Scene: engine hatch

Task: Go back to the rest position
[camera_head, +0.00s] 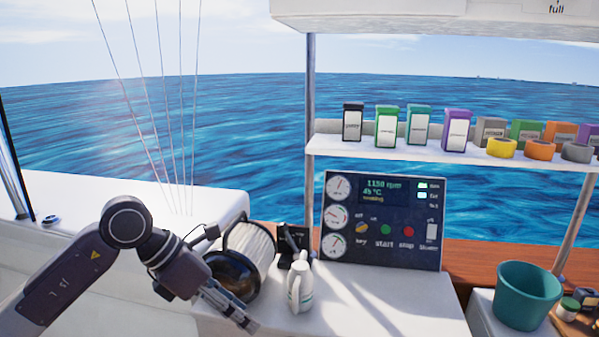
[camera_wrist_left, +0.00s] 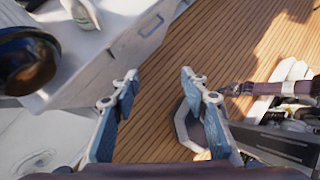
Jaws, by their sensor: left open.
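My left gripper (camera_head: 243,316) is at the lower left of the head view, in front of the white counter and beside a white bottle. In the left wrist view its two fingers (camera_wrist_left: 160,95) are spread apart with nothing between them, above the wooden deck (camera_wrist_left: 150,65). My right gripper cannot be made out in the head view.
A control panel (camera_head: 383,220) stands behind. A teal bucket (camera_head: 527,297) is at the right. A shelf (camera_head: 400,150) holds several boxes and tape rolls.

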